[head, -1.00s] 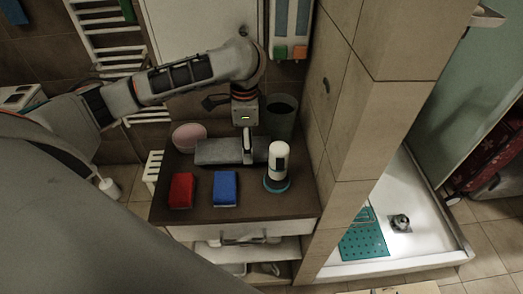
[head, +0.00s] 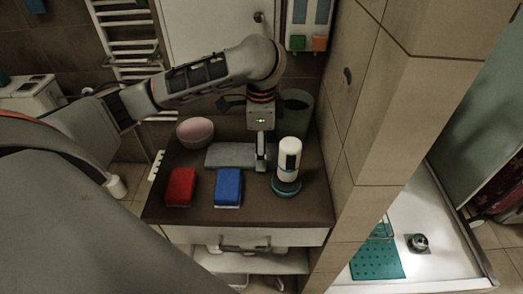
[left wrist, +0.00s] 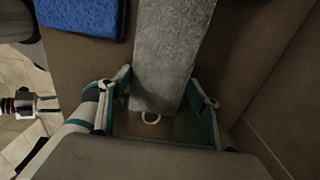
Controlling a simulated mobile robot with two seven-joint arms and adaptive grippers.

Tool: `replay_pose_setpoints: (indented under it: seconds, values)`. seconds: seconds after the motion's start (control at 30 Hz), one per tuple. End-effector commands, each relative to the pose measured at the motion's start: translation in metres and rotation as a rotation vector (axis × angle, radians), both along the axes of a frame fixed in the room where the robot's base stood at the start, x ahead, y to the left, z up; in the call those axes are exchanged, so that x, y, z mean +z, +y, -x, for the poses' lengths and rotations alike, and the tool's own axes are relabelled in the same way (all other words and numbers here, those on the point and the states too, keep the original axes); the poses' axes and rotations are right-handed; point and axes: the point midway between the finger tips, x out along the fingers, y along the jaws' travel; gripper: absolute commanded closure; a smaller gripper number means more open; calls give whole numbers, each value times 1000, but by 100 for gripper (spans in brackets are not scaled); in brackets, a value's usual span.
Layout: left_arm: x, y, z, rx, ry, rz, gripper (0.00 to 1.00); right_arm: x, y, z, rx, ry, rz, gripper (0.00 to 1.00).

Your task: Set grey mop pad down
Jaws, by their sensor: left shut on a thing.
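The grey mop pad (head: 229,155) is a flat, grey, rectangular slab. It lies level at the dark cabinet top (head: 240,208), apparently resting on it, though a small gap would be hard to see. My left gripper (head: 261,160) points down at the pad's right end. In the left wrist view, the pad (left wrist: 172,45) runs between the two fingers of my left gripper (left wrist: 160,88), which close on its sides. A small white ring shows at its near end.
A white cylinder with a teal base (head: 288,160) stands close right of my left gripper. A red block (head: 180,186) and a blue sponge (head: 228,187) lie in front, a pink bowl (head: 195,132) back left, a grey bin (head: 297,112) behind. A tiled wall (head: 370,150) bounds the right.

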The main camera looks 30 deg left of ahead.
Motion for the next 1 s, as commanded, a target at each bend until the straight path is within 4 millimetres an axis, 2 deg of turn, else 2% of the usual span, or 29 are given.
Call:
replay_pose_setpoints:
  seconds: [0.23,0.27,0.3,0.73,1.0]
  values:
    - [-2,0,0,1,1,1,59,9,0,-4,-1,-12,-2,60]
    - [-2,0,0,1,0,1,30,9,0,-4,-1,-13,-3,60]
    - [-2,0,0,1,0,1,21,9,0,-4,-1,-14,-3,60]
    - [0,0,0,0,-1,0,21,4,0,-2,-1,-8,-1,60]
    - [54,1,-2,1,-8,-2,21,33,-1,-8,-1,-21,2,60]
